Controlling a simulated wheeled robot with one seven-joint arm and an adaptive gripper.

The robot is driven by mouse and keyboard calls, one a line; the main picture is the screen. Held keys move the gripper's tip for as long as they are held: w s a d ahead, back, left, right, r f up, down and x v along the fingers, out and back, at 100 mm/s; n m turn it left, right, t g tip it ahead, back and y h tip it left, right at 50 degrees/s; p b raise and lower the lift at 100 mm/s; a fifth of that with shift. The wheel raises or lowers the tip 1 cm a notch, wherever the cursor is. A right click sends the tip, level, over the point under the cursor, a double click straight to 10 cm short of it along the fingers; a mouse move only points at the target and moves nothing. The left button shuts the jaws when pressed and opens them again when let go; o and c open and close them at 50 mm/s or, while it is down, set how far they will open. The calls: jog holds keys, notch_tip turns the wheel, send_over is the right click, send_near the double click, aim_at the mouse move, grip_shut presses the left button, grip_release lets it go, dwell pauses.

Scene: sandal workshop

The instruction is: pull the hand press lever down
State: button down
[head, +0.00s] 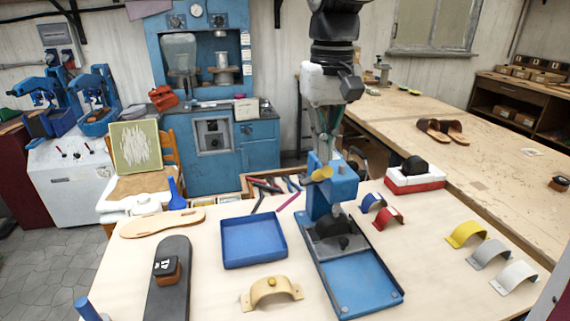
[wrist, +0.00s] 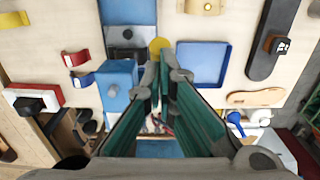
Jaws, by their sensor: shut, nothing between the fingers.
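The hand press stands on the front table, with a blue head (head: 342,188) above a blue base plate (head: 362,287). The lever's yellow knob (head: 321,174) sticks out at the left of the head. My gripper (head: 325,158) points down from above, its fingertips close to the knob. In the wrist view my gripper (wrist: 160,62) is shut and empty, and the yellow knob (wrist: 158,45) shows just beyond the fingertips. The press head (wrist: 117,85) is left of the fingers there. I cannot tell whether the fingers touch the knob. The lever's bar is mostly hidden.
A blue tray (head: 253,241) lies left of the press, with a tan strap on a form (head: 272,292) before it. A black sole (head: 170,275) lies farther left. Red and blue straps (head: 386,216) and a red-and-white box (head: 414,178) stand close on the right.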

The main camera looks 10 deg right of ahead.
aim_at(329, 167)
jog(key=shift+f, duration=0.1)
jog(key=shift+f, duration=0.2)
jog(key=shift+s+f, duration=0.6)
jog(key=shift+f, duration=0.25)
jog(key=shift+s+f, duration=0.1)
jog(key=shift+f, duration=0.05)
jog(key=shift+s+f, duration=0.35)
jog(key=shift+f, duration=0.55)
jog(key=shift+s, duration=0.1)
